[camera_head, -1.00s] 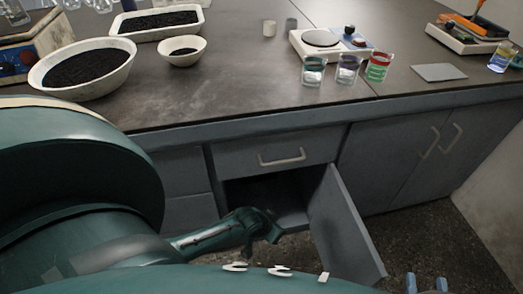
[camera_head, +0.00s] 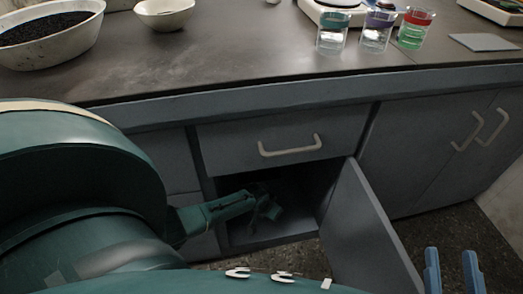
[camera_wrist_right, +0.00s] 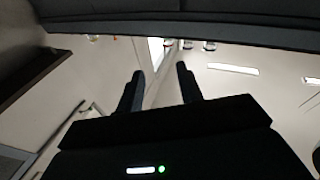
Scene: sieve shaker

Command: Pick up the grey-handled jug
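I cannot make out a grey-handled jug in either view. My left gripper (camera_head: 266,208) is dark and small, inside the mouth of the open cabinet (camera_head: 232,238) under the drawer. Its fingers are too dark to tell open from shut, and the cabinet's inside is mostly in shadow. My right gripper (camera_head: 452,268) shows two blue fingers at the lower right, apart with nothing between them. In the right wrist view its two dark fingers (camera_wrist_right: 160,85) also stand apart and empty.
The cabinet door (camera_head: 370,235) stands open to the right of the opening. A closed drawer (camera_head: 285,145) is above. On the worktop (camera_head: 230,55) stand beakers with teal (camera_head: 331,38), purple (camera_head: 377,38) and red (camera_head: 414,30) bands, a bowl (camera_head: 163,14) and a basin (camera_head: 88,38) of dark grains.

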